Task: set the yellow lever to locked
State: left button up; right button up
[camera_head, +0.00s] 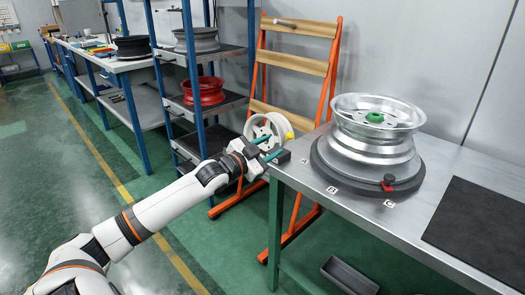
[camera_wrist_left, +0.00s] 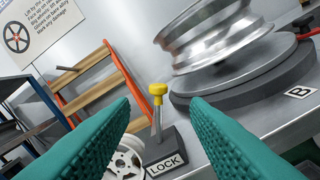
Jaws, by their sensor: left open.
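The yellow lever (camera_wrist_left: 157,90) has a yellow knob on a thin metal rod rising from a dark base (camera_wrist_left: 162,146). The base bears a white label reading LOCK. The rod looks nearly upright in the left wrist view. In the head view, the yellow knob (camera_head: 289,135) shows just past my fingertips at the table's left corner. My left gripper (camera_head: 270,147) is open, with its green fingers pointing toward the lever. In the left wrist view, the knob appears between the open fingertips (camera_wrist_left: 159,100), with no visible contact. My right gripper is not in view.
A silver wheel (camera_head: 377,112) sits on a dark round turntable (camera_head: 335,176) on the metal table, close right of the lever. Labels and a red clamp (camera_head: 388,183) are at its edge. An orange rack (camera_head: 330,90) stands behind. A black mat (camera_head: 485,225) lies at right.

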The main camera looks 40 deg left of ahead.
pick_arm(q)
jog(key=shift+s, duration=1.15)
